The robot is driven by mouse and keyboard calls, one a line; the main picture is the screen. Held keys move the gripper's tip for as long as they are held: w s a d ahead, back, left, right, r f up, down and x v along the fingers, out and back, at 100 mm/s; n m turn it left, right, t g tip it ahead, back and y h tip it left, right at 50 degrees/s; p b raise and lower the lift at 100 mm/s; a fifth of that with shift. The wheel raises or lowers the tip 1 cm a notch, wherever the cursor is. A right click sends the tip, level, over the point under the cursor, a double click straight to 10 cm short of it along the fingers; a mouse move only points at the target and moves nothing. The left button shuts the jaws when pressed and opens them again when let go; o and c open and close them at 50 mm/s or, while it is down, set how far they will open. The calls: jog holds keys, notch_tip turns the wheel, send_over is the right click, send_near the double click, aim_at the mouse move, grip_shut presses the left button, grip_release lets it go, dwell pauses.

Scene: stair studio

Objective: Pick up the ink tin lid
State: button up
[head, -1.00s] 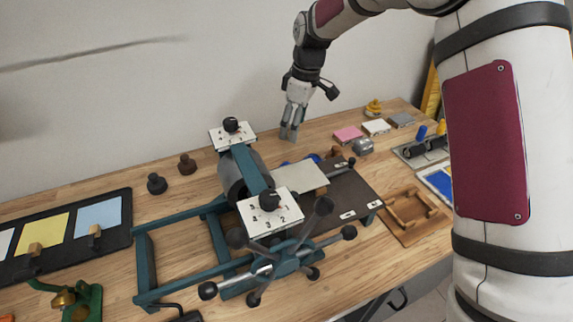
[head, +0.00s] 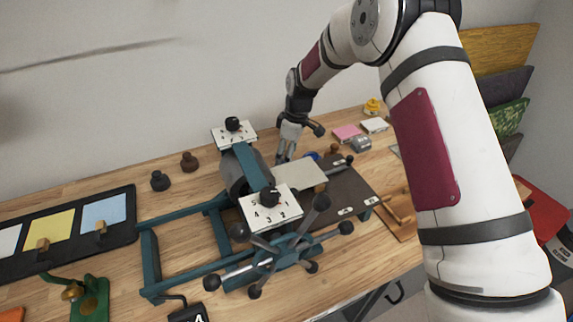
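My gripper (head: 285,152) points down behind the printing press (head: 245,170), just above the table near its far side. Its fingertips are small, and I cannot tell whether they are apart or closed on something. A small blue round thing (head: 312,156) shows just right of the fingers, partly hidden behind the press bed (head: 300,176). It may be an ink tin or its lid, but I cannot tell which. No lid can be clearly made out.
The press, with its spoked handwheel (head: 283,248), fills the middle of the table. Pink (head: 347,132) and white (head: 374,125) pads and a grey metal object (head: 361,143) lie right of my gripper. Two dark knobbed pieces (head: 160,181) stand on the left. The wall is close behind.

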jog(key=shift+w+a+f, duration=0.1)
jog(key=shift+a+f, duration=0.05)
jog(key=shift+f, duration=1.3)
jog(key=shift+c, duration=0.2)
jog(key=c, duration=1)
